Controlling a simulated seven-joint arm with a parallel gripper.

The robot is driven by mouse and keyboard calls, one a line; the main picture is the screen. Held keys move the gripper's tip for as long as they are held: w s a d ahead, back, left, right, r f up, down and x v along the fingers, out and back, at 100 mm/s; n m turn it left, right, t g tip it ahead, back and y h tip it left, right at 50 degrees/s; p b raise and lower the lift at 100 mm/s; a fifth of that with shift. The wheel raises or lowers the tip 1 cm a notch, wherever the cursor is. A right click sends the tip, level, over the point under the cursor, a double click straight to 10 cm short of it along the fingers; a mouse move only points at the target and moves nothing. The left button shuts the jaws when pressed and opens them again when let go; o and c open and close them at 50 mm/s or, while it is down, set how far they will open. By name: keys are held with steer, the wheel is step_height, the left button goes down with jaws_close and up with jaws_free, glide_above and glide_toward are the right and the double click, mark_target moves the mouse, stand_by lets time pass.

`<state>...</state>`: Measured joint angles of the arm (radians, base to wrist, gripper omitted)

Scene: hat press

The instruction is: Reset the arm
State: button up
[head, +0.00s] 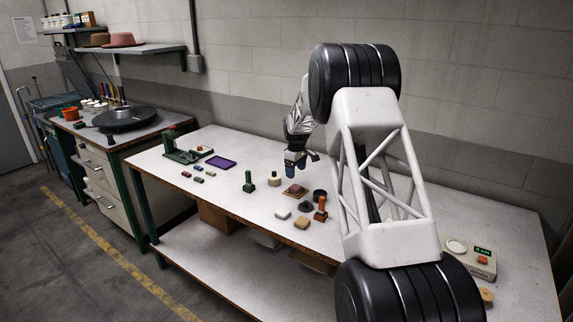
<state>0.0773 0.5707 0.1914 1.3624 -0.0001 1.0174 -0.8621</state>
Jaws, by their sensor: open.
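My gripper (300,164) is open and hangs over the middle of the white-topped table (235,212), with my arm reaching in from the right. Its fingers look blue and dark, and nothing shows between them. A dark red block on a tan square base (294,190) sits on the table below the fingers, apart from them. My large white and black arm links hide part of the table's right side and the wall behind.
A green stamp (249,182), a cream round piece (274,178), a black cup (320,195) and an orange stamp (321,210) stand near my gripper. A green press (182,150) and purple tray (220,163) are left. A device with a green display (470,258) is right.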

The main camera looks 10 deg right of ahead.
steer(key=s+a+r+m, duration=0.1)
steer(key=s+a+r, duration=0.1)
steer(key=s+r, duration=0.7)
steer(key=s+a+r+m+t, duration=0.15)
steer(key=s+r, duration=0.45)
steer(key=s, duration=0.7)
steer(key=s+a+r+m, duration=0.1)
steer(key=s+r+m, duration=0.1)
steer(key=s+r, duration=0.7)
steer(key=s+a+f+m, duration=0.1)
steer(key=s+f+m, duration=0.1)
steer(key=s, duration=1.8)
steer(key=s+a+f+m+t, duration=0.1)
steer(key=s+a+f+m, duration=0.1)
steer(key=s, duration=1.8)
steer(key=shift+f+m, duration=0.35)
steer(key=shift+f, duration=0.45)
